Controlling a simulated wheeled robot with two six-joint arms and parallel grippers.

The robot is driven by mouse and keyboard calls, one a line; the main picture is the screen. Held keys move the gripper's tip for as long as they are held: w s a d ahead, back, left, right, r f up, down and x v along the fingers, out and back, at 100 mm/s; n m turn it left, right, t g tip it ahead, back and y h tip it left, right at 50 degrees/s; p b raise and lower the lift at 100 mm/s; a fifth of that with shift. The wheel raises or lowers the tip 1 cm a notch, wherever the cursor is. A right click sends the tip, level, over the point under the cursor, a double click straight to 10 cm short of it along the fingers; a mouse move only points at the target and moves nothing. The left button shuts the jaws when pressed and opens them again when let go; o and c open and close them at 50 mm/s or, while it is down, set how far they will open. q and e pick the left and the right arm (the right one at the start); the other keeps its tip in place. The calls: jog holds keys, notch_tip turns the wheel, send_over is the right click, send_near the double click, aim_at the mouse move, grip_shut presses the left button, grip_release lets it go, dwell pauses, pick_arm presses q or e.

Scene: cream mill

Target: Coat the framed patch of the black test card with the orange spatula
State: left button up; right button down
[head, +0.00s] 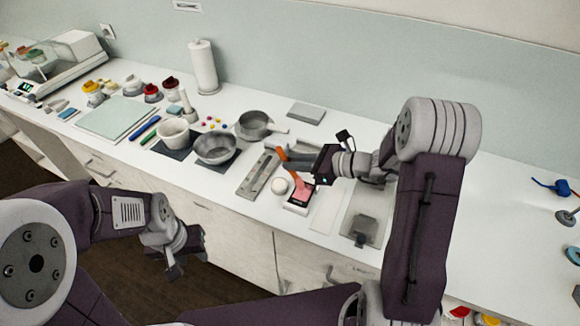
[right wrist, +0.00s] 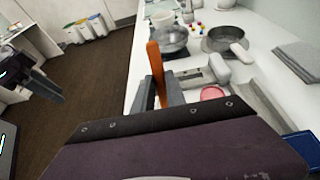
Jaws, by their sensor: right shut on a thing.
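The orange spatula (head: 282,153) is in my right gripper (head: 298,160), which is shut on its handle. The handle also stands up between the fingers in the right wrist view (right wrist: 154,60). The spatula's lower end reaches down to the test card (head: 297,210); whether it touches cannot be told. Pink coating (head: 304,192) covers much of the card's dark patch. The frame's outline is too small to make out. My left gripper (head: 188,265) hangs open and empty in front of the counter, well away from the card.
A white round pot (head: 280,186) stands just left of the card. A grey bowl (head: 215,148) and a pan (head: 254,124) stand further left. A clear tray with a grey block (head: 362,230) lies right of the card.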

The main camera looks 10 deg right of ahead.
pick_arm(q)
jog(key=shift+f+b, duration=0.55)
pick_arm(e)
jog(key=shift+f, duration=0.65)
pick_arm(q)
jog(key=shift+s+a+r+p, duration=0.4)
jog(key=shift+s+r, duration=0.05)
pick_arm(e)
jog(key=shift+w+d+r, duration=0.4)
jog(key=shift+w+d, duration=0.1)
jog(key=shift+w, duration=0.3)
